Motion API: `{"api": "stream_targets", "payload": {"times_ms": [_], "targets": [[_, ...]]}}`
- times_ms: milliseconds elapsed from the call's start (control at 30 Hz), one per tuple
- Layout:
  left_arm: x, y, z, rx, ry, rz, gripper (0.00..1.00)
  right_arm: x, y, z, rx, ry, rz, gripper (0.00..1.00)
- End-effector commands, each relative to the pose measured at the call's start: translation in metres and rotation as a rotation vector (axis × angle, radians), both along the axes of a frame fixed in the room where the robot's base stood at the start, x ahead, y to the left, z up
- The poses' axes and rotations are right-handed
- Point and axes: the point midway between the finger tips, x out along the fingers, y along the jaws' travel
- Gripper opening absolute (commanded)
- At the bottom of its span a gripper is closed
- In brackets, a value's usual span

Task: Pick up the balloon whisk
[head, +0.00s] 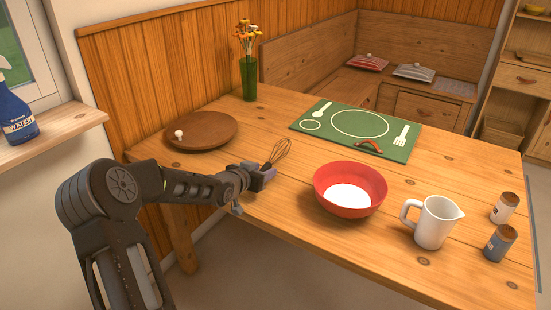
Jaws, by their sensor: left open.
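The balloon whisk (278,152) lies on the wooden table, its wire loops pointing to the upper right. Its handle end is hidden by my left gripper (266,172). The left gripper comes in from the left, low over the table's near left part, at the handle end of the whisk. Its jaws are open; I cannot tell whether the handle is between the fingers. My right gripper is not in view.
A red bowl with white contents (350,172) stands right of the whisk. A round wooden board (215,131) lies to the left, and a green placemat (345,147) behind. A white jug (434,222) and two shakers (499,243) stand at right. A flower vase (248,78) stands at the back.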

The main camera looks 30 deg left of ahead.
Motion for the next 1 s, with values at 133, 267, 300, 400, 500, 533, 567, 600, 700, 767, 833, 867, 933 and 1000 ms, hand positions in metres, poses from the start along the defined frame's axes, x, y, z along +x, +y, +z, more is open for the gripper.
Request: {"api": "stream_targets", "payload": {"times_ms": [133,267,300,400,500,533,567,600,700,767,833,867,933,1000], "targets": [[-0.0003,0.0,0.0003,0.0,0.0,0.0,0.45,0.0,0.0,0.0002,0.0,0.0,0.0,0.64],[-0.0004,0.0,0.0004,0.0,0.0,0.0,0.45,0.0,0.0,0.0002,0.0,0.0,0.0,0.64],[-0.0005,-0.0001,0.0004,0.0,0.0,0.0,0.45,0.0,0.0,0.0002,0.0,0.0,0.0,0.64],[-0.0004,-0.0001,0.0005,0.0,0.0,0.0,0.45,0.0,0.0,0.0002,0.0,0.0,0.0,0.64],[-0.0004,-0.0001,0.0005,0.0,0.0,0.0,0.43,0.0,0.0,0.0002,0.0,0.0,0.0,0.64],[-0.0005,-0.0001,0.0004,0.0,0.0,0.0,0.41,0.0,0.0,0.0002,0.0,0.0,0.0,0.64],[-0.0004,-0.0001,0.0005,0.0,0.0,0.0,0.38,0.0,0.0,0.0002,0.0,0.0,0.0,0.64],[-0.0004,-0.0001,0.0005,0.0,0.0,0.0,0.35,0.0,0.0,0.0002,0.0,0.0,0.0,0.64],[-0.0005,-0.0001,0.0004,0.0,0.0,0.0,0.27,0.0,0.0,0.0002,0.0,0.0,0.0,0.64],[-0.0005,-0.0001,0.0004,0.0,0.0,0.0,0.22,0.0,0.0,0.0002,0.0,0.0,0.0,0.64],[-0.0004,-0.0001,0.0005,0.0,0.0,0.0,0.16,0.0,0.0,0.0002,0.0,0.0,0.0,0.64],[-0.0004,-0.0001,0.0005,0.0,0.0,0.0,0.14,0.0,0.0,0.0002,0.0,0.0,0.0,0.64],[-0.0004,-0.0002,0.0005,0.0,0.0,0.0,0.08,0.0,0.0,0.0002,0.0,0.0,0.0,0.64],[-0.0005,-0.0002,0.0004,0.0,0.0,0.0,0.02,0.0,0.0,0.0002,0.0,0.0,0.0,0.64]]}}
